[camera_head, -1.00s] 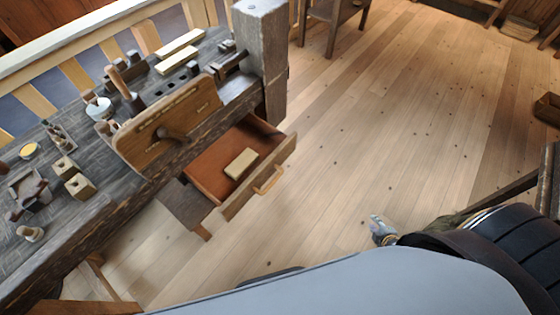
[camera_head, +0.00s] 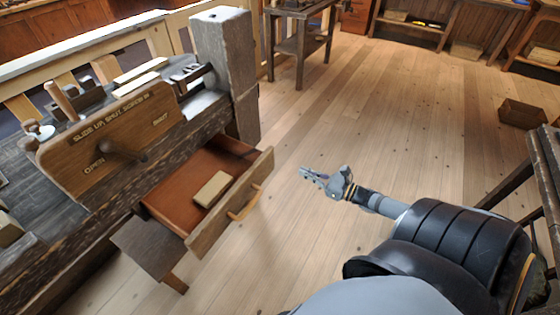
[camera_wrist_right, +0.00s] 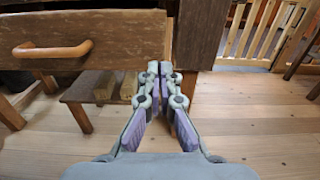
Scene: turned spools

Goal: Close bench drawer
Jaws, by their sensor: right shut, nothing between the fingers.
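The bench drawer (camera_head: 205,192) stands pulled out from under the bench, with a pale block (camera_head: 213,189) lying in it. Its wooden handle (camera_head: 246,203) is on the front panel. In the right wrist view the drawer front (camera_wrist_right: 95,38) and its handle (camera_wrist_right: 52,50) fill the upper left. My right gripper (camera_head: 308,174) is shut and empty, to the right of the drawer front and apart from it in the head view. In the wrist view its fingertips (camera_wrist_right: 159,68) overlap the right end of the drawer front. My left gripper is not in view.
The bench (camera_head: 60,260) carries a wooden board (camera_head: 108,138) marked "SLIDE UP, SHUT, SCREW IN" with a dark knob. A thick post (camera_head: 224,70) stands behind the drawer. A low wooden step (camera_head: 150,245) sits below it.

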